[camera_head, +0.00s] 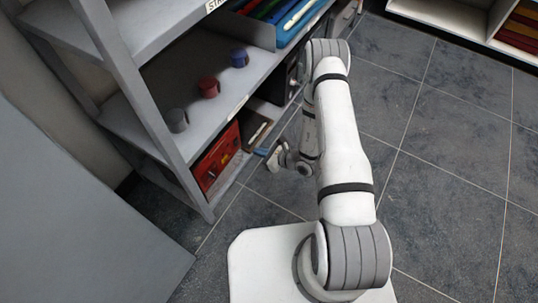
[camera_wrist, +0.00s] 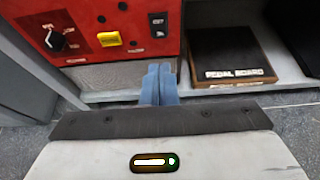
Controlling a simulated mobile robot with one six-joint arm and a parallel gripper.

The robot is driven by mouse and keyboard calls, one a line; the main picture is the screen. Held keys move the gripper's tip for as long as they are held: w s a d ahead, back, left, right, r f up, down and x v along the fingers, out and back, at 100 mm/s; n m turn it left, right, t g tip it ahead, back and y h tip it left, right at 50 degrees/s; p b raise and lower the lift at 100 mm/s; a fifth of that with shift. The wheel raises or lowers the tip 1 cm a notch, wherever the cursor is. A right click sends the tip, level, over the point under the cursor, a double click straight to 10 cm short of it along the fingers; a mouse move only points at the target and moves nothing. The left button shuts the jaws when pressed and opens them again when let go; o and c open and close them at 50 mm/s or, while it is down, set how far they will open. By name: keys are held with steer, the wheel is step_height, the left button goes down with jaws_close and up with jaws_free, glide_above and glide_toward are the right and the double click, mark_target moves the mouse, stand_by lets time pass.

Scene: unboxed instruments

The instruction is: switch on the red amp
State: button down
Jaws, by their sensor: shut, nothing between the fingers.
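The red amp (camera_wrist: 150,30) fills the upper left of the wrist view. Its front panel has a black knob with a white pointer (camera_wrist: 55,40) at the left. The amp also shows on the bottom shelf in the head view (camera_head: 217,158). My gripper (camera_wrist: 159,70) has its blue fingers together and empty. The fingertips are just below and right of the switch in the picture, in front of the amp's lower grille. Whether they touch the amp cannot be told.
A dark box marked PEDAL BOARD (camera_wrist: 236,55) lies right of the amp. The middle shelf holds a grey mug (camera_head: 177,121), a red mug (camera_head: 208,87) and a blue mug (camera_head: 239,58). The tiled floor (camera_head: 450,150) at right is clear.

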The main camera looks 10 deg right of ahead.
mark_target(237, 142)
steer(key=r+b+x, duration=0.1)
steer(key=x, duration=0.6)
steer(key=shift+w+a+b, duration=0.2)
steer(key=shift+a+b, duration=0.15)
steer(key=shift+b, duration=0.05)
steer(key=shift+d+f, duration=0.1)
